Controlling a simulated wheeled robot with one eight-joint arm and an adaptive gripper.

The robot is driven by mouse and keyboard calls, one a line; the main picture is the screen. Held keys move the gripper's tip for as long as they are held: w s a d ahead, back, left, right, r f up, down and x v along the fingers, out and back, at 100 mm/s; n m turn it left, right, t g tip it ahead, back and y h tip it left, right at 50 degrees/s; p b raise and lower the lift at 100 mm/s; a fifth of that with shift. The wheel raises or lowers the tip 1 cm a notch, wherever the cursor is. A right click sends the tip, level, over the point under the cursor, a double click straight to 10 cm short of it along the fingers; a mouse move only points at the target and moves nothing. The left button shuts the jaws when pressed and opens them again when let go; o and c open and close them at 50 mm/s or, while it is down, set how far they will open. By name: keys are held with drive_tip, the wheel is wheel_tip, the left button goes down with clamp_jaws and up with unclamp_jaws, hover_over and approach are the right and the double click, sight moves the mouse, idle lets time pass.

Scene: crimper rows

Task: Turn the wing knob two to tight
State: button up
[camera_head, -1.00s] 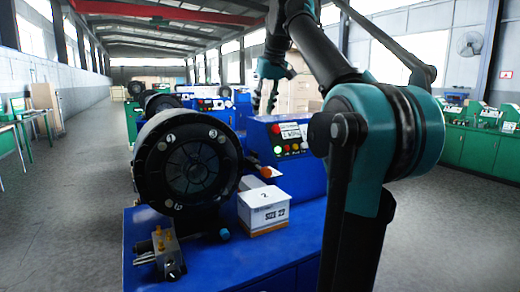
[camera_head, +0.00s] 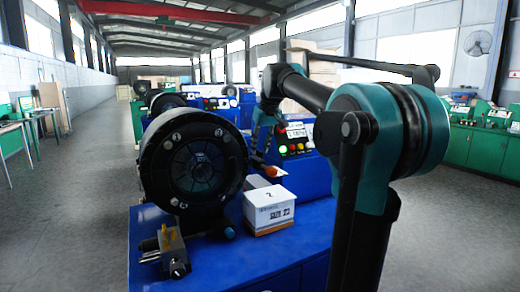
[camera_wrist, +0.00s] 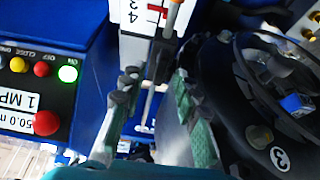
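No wing knob marked two can be made out with certainty in either view. The black round crimper head (camera_head: 200,165) stands on the blue bench in the head view; its face also shows at the right of the wrist view (camera_wrist: 265,135), with a "3" label. My gripper (camera_wrist: 155,78) is open in the wrist view, its green-padded fingers apart.
A control box with lit buttons (camera_head: 296,148) stands right of the crimper head, close to my gripper; it fills the left of the wrist view (camera_wrist: 40,80). A white carton (camera_head: 270,212) and a brass valve block (camera_head: 172,248) sit in front. The aisle at left is clear.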

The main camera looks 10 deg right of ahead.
drive_tip(key=shift+w+f, duration=0.2)
drive_tip(key=shift+f, duration=0.25)
clamp_jaws()
